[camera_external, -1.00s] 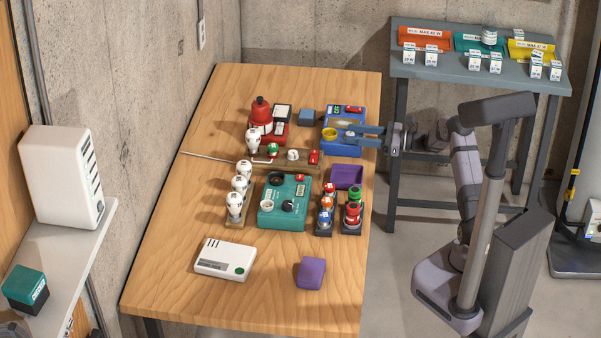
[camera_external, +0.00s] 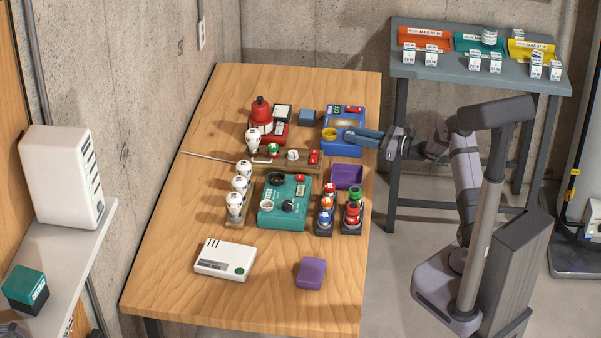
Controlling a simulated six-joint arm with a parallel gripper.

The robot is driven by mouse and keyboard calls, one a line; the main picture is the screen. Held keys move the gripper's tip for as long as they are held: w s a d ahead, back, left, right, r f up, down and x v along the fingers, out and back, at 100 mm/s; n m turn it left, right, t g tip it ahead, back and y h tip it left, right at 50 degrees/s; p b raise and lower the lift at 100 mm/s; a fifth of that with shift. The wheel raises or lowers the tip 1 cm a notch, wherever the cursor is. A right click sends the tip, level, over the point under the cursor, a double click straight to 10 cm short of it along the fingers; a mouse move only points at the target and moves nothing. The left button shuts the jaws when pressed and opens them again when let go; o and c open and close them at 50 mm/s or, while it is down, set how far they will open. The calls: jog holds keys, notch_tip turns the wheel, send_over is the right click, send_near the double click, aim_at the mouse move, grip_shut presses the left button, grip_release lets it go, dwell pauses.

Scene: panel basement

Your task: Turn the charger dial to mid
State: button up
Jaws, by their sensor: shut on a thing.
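A blue box-shaped unit (camera_external: 343,146), which I take to be the charger, sits at the far right edge of the wooden table. It has a yellow round cup (camera_external: 329,134), a pale window and a red part on top. My gripper (camera_external: 352,134) reaches in from the right, its blue fingers over the unit's right front side. It is shut on a small knob there, which appears to be the charger dial. The fingertips hide the dial, so its pointer and setting cannot be read.
Left of the unit are a small blue block (camera_external: 307,117) and a red bottle stand (camera_external: 262,113). In front are a wooden rack (camera_external: 285,158), a purple tray (camera_external: 346,176), a teal unit with a black knob (camera_external: 284,212) and bulb holders.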

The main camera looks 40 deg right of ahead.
jog(key=m+h+b, duration=0.1)
jog(key=m+t+h+b, duration=0.1)
jog(key=h+b, duration=0.1)
jog(key=a+m+t+h+b, duration=0.1)
jog(key=h+b, duration=0.1)
jog(key=shift+s+f+m, duration=0.2)
jog(key=shift+f+m, duration=0.1)
jog(key=m+h+b, duration=0.1)
jog(key=h+b, duration=0.1)
jog(key=h, duration=0.1)
jog(key=shift+r+m+t+b, duration=0.1)
jog(key=shift+m+t+b, duration=0.2)
jog(key=shift+m+b, duration=0.1)
jog(key=shift+r+h+b, duration=0.15)
jog(key=shift+h+b, duration=0.15)
jog(key=o, duration=1)
jog(key=shift+o, duration=0.2)
jog(key=shift+s, duration=0.1)
jog(key=shift+s+d+b, duration=0.1)
jog(key=shift+s+b, duration=0.45)
jog(key=shift+s, duration=3)
